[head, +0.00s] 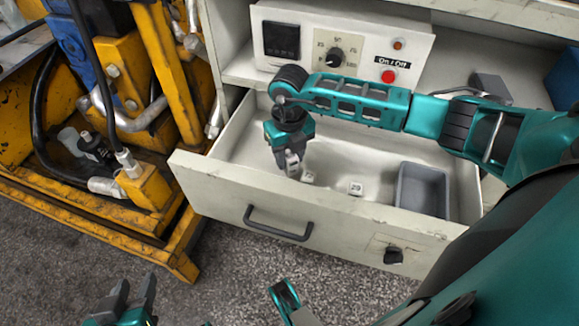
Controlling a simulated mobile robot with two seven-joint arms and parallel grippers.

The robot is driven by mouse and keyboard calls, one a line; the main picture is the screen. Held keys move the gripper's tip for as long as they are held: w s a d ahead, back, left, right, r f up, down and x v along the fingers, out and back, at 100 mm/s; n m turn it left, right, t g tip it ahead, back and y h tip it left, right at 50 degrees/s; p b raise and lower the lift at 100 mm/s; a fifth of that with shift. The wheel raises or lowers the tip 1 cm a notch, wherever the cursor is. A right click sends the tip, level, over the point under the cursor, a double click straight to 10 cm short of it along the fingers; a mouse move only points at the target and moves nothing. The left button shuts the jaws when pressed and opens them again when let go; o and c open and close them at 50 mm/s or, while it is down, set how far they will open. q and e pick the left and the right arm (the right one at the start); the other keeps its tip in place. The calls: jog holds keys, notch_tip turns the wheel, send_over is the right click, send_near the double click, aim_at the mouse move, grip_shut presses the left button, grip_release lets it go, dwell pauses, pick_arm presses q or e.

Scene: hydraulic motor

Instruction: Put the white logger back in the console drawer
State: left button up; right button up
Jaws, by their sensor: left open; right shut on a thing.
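The console drawer (245,182) is pulled open below the control panel. My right gripper (292,168) reaches down into the drawer's left part and is shut on a small pale thing, which looks like the white logger (293,158); the fingers hide most of it. A small white block (308,177) shows just right of the fingertips; I cannot tell whether they touch. Another small white block with a dark display (356,188) lies on the drawer floor further right. My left gripper (130,300) is open and empty at the lower left, over the floor and away from the drawer.
A grey bin (422,190) stands in the drawer's right part. Above is a control panel (345,45) with a knob and red button. The drawer front has a dark handle (278,224). A yellow machine frame (150,190) stands close on the left.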

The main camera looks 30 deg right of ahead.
aim_at(289, 166)
notch_tip(289, 166, down, 4)
jog(key=shift+b, duration=0.6)
jog(key=shift+f, duration=0.1)
jog(key=o, duration=1.1)
jog(key=shift+o, duration=0.2)
